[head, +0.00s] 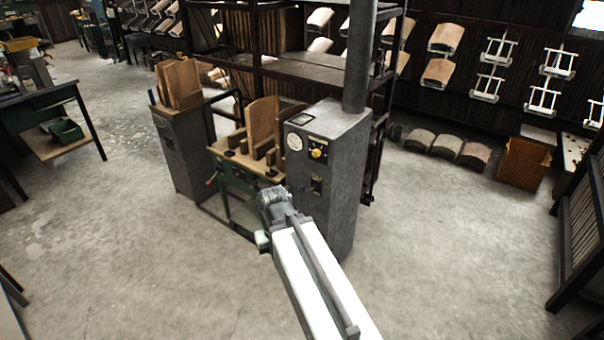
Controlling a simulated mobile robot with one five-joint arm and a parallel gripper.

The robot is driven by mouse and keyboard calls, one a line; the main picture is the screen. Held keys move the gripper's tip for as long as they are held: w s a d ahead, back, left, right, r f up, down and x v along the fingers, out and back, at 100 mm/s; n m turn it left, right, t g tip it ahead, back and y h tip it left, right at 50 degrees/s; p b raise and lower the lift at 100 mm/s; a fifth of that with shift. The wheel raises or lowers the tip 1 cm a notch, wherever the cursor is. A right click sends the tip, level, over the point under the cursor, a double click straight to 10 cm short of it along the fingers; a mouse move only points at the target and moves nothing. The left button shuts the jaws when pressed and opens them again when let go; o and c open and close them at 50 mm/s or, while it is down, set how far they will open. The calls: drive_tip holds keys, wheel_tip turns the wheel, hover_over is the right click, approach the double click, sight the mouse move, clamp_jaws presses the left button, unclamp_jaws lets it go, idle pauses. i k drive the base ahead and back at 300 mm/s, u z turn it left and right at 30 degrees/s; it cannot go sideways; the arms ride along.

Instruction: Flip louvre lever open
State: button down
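I cannot make out a part that is clearly the louvre lever. A tall grey cabinet (335,180) carries a round white gauge (295,142), a yellow knob (317,153) and a small dark switch plate (316,186). A small red-tipped handle (211,181) sticks out at the left of the green-framed press (245,190). My white arm reaches up from the bottom to the cabinet's front left. My gripper (262,241) seems to point down there, low before the press; its fingers are too small to tell open from shut.
A second grey cabinet (182,150) with curved wooden sheets (180,82) on top stands left of the press. A green bench (40,110) stands far left. A dark slatted rack (580,235) is at the right edge. The concrete floor (450,260) between is clear.

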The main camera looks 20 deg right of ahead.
sight(315, 187)
drive_tip(key=u, duration=0.2)
drive_tip(key=i, duration=0.95)
drive_tip(key=u, duration=0.9)
